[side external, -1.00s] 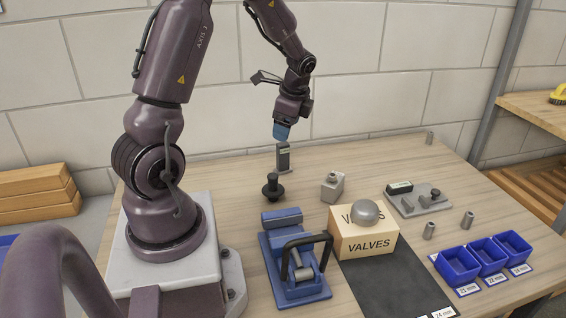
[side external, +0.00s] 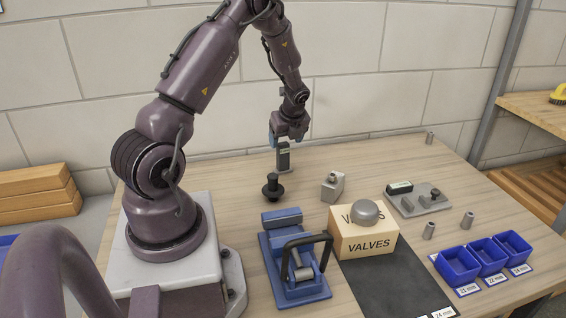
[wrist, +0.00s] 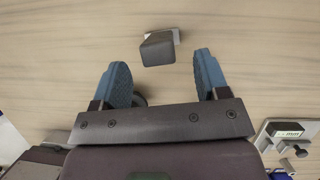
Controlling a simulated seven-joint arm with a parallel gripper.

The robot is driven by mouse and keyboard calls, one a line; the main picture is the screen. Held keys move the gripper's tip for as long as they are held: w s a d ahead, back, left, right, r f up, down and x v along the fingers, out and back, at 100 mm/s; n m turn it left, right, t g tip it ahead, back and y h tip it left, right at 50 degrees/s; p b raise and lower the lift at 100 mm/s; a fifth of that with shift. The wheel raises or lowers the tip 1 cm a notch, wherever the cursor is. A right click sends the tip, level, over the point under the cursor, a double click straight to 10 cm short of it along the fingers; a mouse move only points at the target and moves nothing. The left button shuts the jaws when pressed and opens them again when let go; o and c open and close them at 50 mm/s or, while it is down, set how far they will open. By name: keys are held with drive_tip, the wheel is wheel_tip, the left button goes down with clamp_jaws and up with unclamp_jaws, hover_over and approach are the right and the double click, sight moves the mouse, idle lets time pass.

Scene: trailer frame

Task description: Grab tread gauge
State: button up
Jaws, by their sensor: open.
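An upright dark block with a small light display (side external: 284,157) stands on a grey foot at the back of the table; it looks like the tread gauge. In the wrist view this dark block (wrist: 158,50) is just beyond the fingertips, near the middle of the gap. My gripper (side external: 284,141) is at the block's top in the side view. In the wrist view my gripper (wrist: 162,72) is open and empty, with blue fingers spread to both sides. Contact with the block cannot be told.
A black knobbed piece (side external: 272,187) stands in front of the block. A grey block (side external: 332,187) is to the right. A grey plate (side external: 413,207) carries another dark piece with a display (side external: 399,188). A blue vise (side external: 292,268), VALVES box (side external: 364,244) and blue bins (side external: 487,256) are nearer.

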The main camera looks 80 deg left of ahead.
sight(283, 144)
drive_tip(key=x, duration=0.5)
drive_tip(key=shift+s+a, duration=0.1)
drive_tip(key=shift+c, duration=0.2)
drive_tip(key=c, duration=1.1)
